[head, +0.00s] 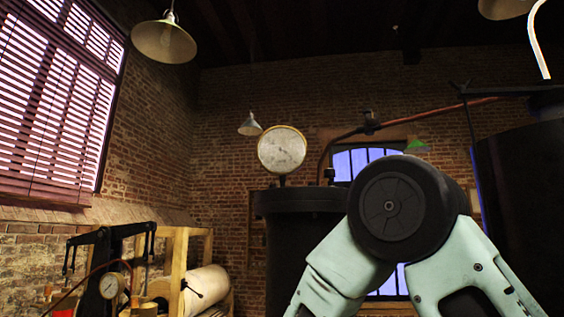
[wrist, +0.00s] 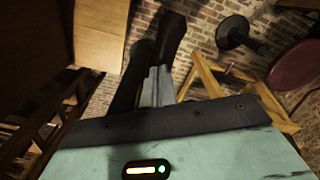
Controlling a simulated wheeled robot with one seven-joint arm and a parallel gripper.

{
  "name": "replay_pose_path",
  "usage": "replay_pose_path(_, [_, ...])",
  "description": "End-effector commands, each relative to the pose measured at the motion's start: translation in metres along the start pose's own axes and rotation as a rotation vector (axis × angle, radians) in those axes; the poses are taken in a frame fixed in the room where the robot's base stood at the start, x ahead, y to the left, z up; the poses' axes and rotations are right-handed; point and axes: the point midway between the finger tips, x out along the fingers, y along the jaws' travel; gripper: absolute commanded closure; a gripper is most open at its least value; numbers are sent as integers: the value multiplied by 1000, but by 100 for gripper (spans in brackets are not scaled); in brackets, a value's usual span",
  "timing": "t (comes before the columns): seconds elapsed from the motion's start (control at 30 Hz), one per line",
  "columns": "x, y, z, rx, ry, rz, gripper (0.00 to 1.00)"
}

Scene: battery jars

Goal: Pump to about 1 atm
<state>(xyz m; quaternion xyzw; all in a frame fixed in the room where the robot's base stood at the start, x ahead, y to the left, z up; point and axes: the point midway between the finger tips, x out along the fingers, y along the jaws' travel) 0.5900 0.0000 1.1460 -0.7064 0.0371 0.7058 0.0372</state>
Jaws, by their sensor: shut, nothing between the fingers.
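A black hand pump (head: 103,258) with a rocking beam and hanging end links stands at the lower left of the head view. A small round gauge (head: 111,286) is mounted on its front; its reading is too small to tell. A large white dial gauge (head: 282,149) stands on top of a dark tank (head: 296,204) near the middle; its needle is too faint to read. My gripper (wrist: 158,40) shows in the wrist view with dark fingers, shut and empty, apart from the pump. It is out of the head view.
A wooden frame (head: 181,252) and a pale roll (head: 207,289) stand beside the pump. A dark vessel (head: 520,180) fills the right side. A copper pipe (head: 440,111) runs overhead. In the wrist view, a wooden trestle (wrist: 212,82) and a dark red round top (wrist: 297,65) are near.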

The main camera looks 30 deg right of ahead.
Motion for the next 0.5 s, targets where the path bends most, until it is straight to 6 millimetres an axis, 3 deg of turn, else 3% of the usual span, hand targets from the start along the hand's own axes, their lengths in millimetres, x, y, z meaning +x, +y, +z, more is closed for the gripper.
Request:
replay_pose_path(0.03, [15,0,0,0,-1,1,100])
replay_pose_path(0.33, [61,0,1,0,-2,1,100])
replay_pose_path(0.5, [47,0,1,-1,-2,1,100])
